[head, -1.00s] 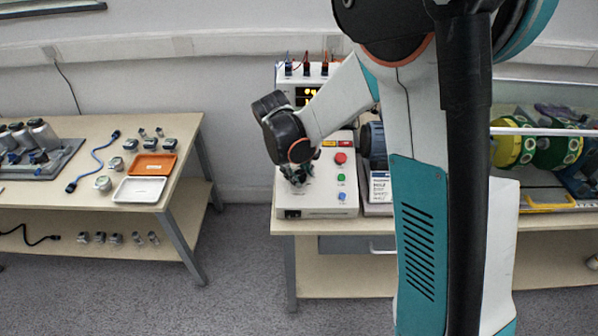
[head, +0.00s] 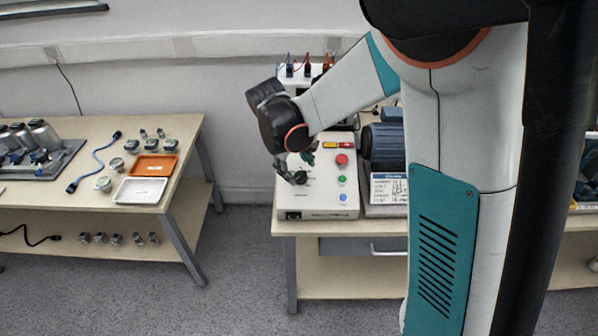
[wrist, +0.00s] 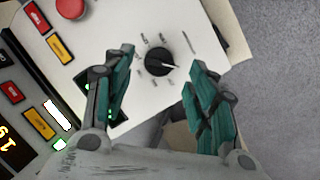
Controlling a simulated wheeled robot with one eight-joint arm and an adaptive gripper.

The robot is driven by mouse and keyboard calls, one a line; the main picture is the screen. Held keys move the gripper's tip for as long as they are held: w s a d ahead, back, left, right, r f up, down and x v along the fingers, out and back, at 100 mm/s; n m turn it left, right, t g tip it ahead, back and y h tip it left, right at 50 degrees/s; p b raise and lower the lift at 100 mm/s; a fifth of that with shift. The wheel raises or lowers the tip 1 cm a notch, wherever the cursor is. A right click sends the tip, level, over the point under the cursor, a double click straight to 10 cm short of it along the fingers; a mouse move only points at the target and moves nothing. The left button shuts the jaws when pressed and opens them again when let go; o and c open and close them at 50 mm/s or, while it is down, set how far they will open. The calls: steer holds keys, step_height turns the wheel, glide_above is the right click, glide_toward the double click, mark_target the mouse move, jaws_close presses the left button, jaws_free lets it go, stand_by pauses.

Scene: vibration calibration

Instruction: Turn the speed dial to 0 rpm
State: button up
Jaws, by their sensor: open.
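The speed dial (wrist: 159,62) is a round black knob with a white pointer line, set on the white control box (head: 325,203). Small printed marks ring it; I cannot read them clearly. In the wrist view the pointer aims to the right. My gripper (wrist: 160,85) is open, with its teal fingers on either side of the dial and apart from it. In the head view the dial (head: 300,177) sits just below my gripper, which partly hides the box's upper left.
Red (head: 342,160), green (head: 341,180) and blue (head: 343,197) buttons stand on the box right of the dial. A blue motor (head: 383,142) stands close to the box's right. Another bench (head: 90,205) with trays stands at left, across clear floor.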

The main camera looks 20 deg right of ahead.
steer(key=v, duration=0.8)
steer(key=shift+r, duration=0.1)
steer(key=s+d+r+m+t+y, duration=0.1)
steer(key=s+r+m+t, duration=0.1)
steer(key=s, duration=0.8)
steer(key=s+d+r+m+t+y, duration=0.2)
steer(key=s+r+m+t, duration=0.1)
steer(key=s, duration=0.8)
steer(key=shift+s+d+t, duration=0.3)
steer(key=shift+t, duration=0.1)
